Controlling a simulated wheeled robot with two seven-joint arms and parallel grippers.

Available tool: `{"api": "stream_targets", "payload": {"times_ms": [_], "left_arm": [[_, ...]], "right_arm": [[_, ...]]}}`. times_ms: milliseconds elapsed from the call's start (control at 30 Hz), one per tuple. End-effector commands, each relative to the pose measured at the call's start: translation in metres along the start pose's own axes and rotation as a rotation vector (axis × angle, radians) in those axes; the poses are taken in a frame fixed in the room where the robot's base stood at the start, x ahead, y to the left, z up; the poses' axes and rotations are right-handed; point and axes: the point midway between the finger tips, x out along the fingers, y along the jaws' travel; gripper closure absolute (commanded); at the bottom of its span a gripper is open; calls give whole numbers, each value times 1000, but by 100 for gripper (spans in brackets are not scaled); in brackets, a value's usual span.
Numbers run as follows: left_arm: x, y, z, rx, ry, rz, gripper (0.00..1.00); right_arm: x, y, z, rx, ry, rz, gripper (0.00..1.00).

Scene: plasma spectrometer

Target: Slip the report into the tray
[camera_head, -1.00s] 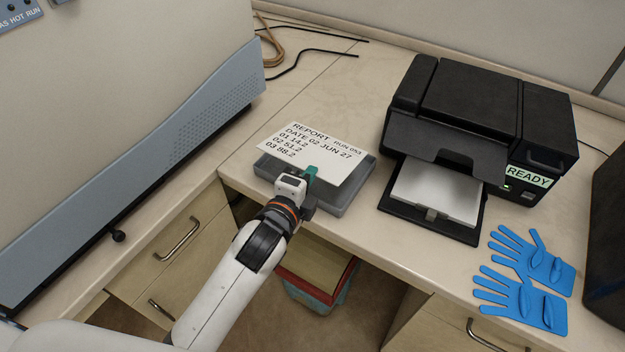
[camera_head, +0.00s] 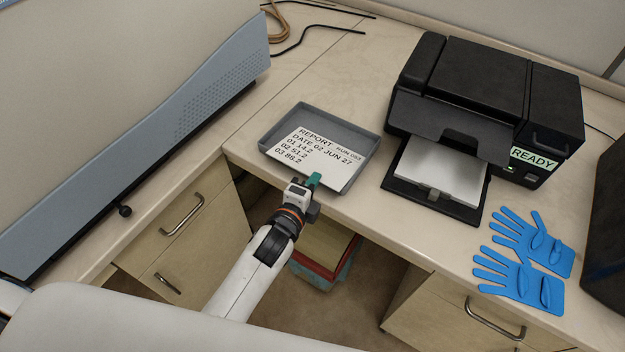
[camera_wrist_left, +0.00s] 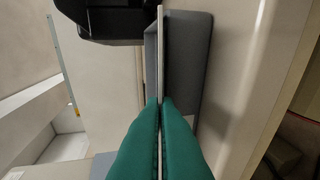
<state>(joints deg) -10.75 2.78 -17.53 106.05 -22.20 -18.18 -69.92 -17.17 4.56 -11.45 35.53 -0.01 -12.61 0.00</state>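The report (camera_head: 322,146), a white printed sheet, lies over the shallow grey tray (camera_head: 298,114) on the counter. Its far part is inside the tray's outline; its near edge reaches over the front wall. I cannot tell whether it touches the tray floor. My left gripper (camera_head: 313,181), with green fingertips, is shut on the sheet's near edge, just in front of the tray. In the left wrist view the green fingers (camera_wrist_left: 160,135) pinch the report (camera_wrist_left: 160,65), seen edge-on, with the grey tray (camera_wrist_left: 190,65) beside it. My right gripper is out of view.
A black printer (camera_head: 480,95) with paper in its output tray stands right of the grey tray. Blue gloves (camera_head: 530,262) lie at the right. A grey-blue instrument (camera_head: 190,110) fills the left. Cables (camera_head: 300,40) lie at the back. The counter behind the tray is clear.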

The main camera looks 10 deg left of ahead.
Motion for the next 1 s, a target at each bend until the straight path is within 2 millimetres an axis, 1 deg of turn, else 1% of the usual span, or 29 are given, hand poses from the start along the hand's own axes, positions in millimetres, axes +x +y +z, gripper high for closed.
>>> {"api": "stream_targets", "payload": {"times_ms": [200, 333, 367, 633, 767, 867, 1000], "left_arm": [[1, -4, 0, 1, 0, 0, 100], [1, -3, 0, 1, 0, 0, 79], [1, -3, 0, 1, 0, 0, 77], [1, -3, 0, 1, 0, 0, 77], [2, -7, 0, 1, 0, 1, 77], [-14, -6, 0, 3, 0, -1, 77], [-42, -5, 2, 3, 0, 0, 77]], "right_arm": [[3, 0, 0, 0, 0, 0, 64], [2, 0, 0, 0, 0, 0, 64], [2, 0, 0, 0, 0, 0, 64], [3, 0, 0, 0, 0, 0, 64], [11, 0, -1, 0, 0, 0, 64], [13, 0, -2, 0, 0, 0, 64], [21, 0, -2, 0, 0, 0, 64]]}}
